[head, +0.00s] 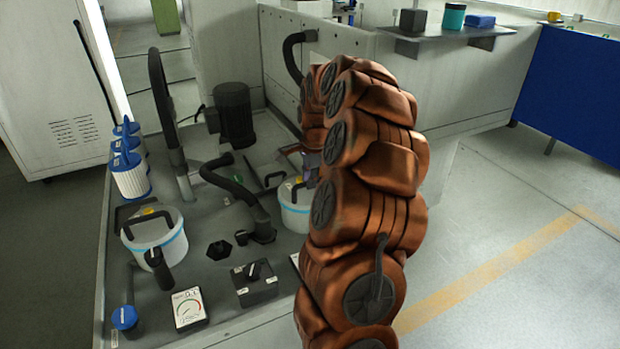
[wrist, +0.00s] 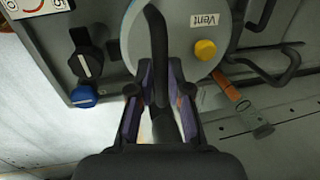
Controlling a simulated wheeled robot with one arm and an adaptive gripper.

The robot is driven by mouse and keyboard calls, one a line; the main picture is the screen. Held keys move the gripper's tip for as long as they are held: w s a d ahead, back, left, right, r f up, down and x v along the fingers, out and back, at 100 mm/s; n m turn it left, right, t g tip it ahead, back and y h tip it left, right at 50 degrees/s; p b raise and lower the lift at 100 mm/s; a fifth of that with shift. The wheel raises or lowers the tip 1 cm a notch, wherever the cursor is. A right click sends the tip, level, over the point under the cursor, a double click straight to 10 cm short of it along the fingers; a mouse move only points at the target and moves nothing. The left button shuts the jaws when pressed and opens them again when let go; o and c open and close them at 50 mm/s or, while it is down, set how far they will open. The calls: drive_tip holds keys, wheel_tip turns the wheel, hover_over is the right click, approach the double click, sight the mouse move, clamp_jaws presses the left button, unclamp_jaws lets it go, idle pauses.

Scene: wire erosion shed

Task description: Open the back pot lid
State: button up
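A white pot with a light-blue band (head: 296,212) stands at the back, partly hidden behind my arm in the head view. In the wrist view its round grey lid (wrist: 200,35) carries a "Vent" label, a yellow knob (wrist: 205,50) and a dark bar handle (wrist: 157,40). The lid appears seated on the pot. My gripper (wrist: 162,78) is at this lid, its purple-padded fingers close against both sides of the handle. It appears shut on the handle. In the head view the gripper is mostly hidden by my arm.
A second lidded pot (head: 157,248) stands front left. A gauge (head: 188,308), a switch box (head: 255,284), a blue cap (head: 125,318) and a bent black hose (head: 235,185) crowd the bench. A dark motor (head: 233,115) stands behind. Open floor lies to the right.

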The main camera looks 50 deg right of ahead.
clamp_jaws()
idle(0.4)
